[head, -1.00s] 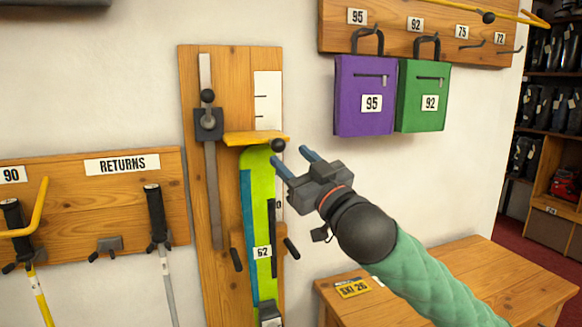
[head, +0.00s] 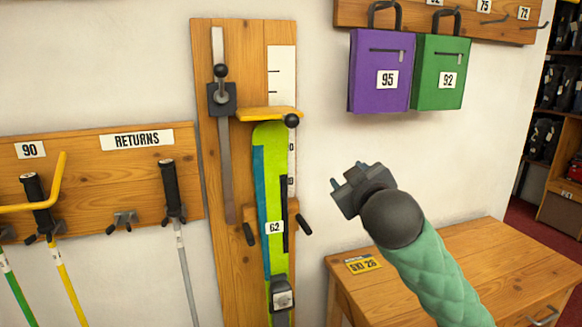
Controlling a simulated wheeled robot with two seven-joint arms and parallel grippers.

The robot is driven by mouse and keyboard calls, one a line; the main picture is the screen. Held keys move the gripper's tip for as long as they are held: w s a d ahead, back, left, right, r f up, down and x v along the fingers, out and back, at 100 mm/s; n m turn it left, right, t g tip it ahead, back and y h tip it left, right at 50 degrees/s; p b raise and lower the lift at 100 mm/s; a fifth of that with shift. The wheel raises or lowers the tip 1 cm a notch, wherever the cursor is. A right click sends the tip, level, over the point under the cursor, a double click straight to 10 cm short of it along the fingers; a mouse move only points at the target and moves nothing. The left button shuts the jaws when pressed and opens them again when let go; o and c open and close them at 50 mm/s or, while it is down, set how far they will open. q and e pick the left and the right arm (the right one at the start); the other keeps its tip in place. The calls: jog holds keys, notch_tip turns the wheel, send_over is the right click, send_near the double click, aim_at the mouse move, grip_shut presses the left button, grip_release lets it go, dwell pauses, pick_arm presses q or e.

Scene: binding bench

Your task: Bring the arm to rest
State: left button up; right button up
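My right gripper (head: 347,175) is at the end of the green-sleeved arm, in front of the bare wall right of the measuring board. Its fingers look apart and foreshortened, with nothing seen between them. It is clear of the board and touches nothing. My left gripper is not in view. The wooden measuring board (head: 210,140) holds a green and blue ski (head: 270,190) labelled 62. A yellow bar (head: 268,113) with a black knob (head: 291,120) lies across the ski's top.
A wooden bench (head: 470,255) with a yellow tag (head: 362,265) stands below the arm. Purple (head: 380,90) and green (head: 440,95) bags hang above right. A RETURNS rack (head: 100,180) with poles is at left. Boot shelves (head: 555,130) stand far right.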

jog(key=s+d+f+m+g, duration=0.1)
jog(key=s+f+g, duration=0.25)
jog(key=f, duration=0.75)
jog(key=s+d+f+m+g+h, duration=0.15)
jog(key=s+f, duration=0.25)
jog(key=f, duration=0.8)
jog(key=s+f+m+g+y, duration=0.1)
jog(key=s+f+g, duration=0.25)
jog(key=f, duration=0.75)
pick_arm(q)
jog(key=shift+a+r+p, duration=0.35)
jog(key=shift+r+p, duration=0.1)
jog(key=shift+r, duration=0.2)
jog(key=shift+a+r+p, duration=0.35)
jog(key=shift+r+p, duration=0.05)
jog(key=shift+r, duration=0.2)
pick_arm(e)
jog(key=s+f+m+g, duration=0.1)
jog(key=s+f+g, duration=0.2)
jog(key=s+f, duration=0.8)
jog(key=s+f+m+g, duration=0.1)
jog(key=s+f+g, duration=0.2)
jog(key=s+f, duration=0.8)
jog(key=s+a, duration=0.1)
jog(key=s, duration=0.4)
jog(key=shift+s, duration=0.25)
jog(key=shift+w, duration=0.1)
